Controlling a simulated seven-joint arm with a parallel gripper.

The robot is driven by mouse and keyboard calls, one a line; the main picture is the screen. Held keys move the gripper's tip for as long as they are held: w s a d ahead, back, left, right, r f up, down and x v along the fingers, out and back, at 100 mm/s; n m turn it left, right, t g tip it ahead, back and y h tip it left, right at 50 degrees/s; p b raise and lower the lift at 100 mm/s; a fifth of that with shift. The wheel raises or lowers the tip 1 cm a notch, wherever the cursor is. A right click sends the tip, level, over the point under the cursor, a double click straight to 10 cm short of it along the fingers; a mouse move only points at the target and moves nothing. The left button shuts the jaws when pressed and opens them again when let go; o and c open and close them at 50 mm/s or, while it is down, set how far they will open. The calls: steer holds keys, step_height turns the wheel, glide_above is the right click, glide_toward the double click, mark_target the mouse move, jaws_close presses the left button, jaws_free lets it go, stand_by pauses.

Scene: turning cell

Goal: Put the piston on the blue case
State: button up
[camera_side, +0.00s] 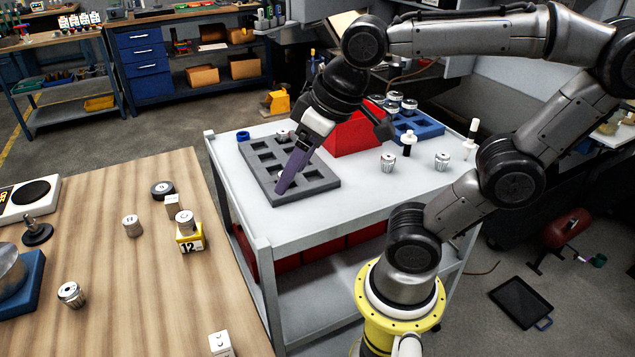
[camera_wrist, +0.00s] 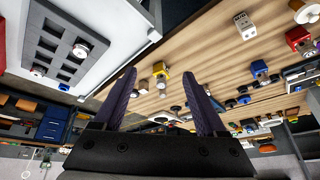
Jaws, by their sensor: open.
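The blue case (camera_side: 432,130) lies at the back right of the white cart, with several metal pistons (camera_side: 409,106) at its left part. Other metal pistons stand on the cart (camera_side: 388,163) in front of it and at its right (camera_side: 441,161). A grey tray (camera_side: 310,187) with square pockets lies left of the case. It holds a piston in the wrist view (camera_wrist: 81,50). My gripper (camera_side: 284,187) hangs tilted over this tray, its purple fingers hiding part of it. The wrist view shows the fingers (camera_wrist: 158,76) apart with nothing held between them.
Black-and-white upright parts (camera_side: 407,143) stand near the case. The cart's front right is clear.

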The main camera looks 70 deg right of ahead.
steer(key=shift+n, duration=0.3)
steer(key=s+f, duration=0.1)
steer(key=s+d+f, duration=0.1)
steer(key=s+f, duration=0.1)
steer(key=shift+s+d+f, duration=0.15)
steer(key=shift+s+d, duration=0.05)
steer(key=shift+s, duration=0.05)
